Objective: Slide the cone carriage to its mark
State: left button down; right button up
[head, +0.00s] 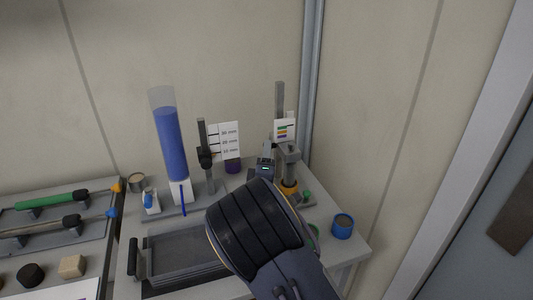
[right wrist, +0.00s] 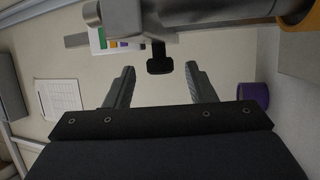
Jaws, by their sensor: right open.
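The grey carriage (head: 288,152), which I take to be the cone carriage, sits on an upright post above an orange-ringed cup, beside a card with coloured bars (head: 284,130). In the right wrist view a black knob (right wrist: 159,60) sticks out of the grey assembly, with the coloured card (right wrist: 98,40) beside it. My right gripper (head: 269,147) is open; its two fingers (right wrist: 160,88) point toward the knob, one on each side, with clear gaps and no grip. My right wrist hides part of the bench in the head view. My left gripper is not in view.
A grey tray (head: 165,252) and blue tin (head: 343,226) flank my wrist.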

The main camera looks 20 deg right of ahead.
jog(key=shift+w+d+r, duration=0.15)
jog(key=shift+w+d, duration=0.1)
jog(key=shift+w, duration=0.4)
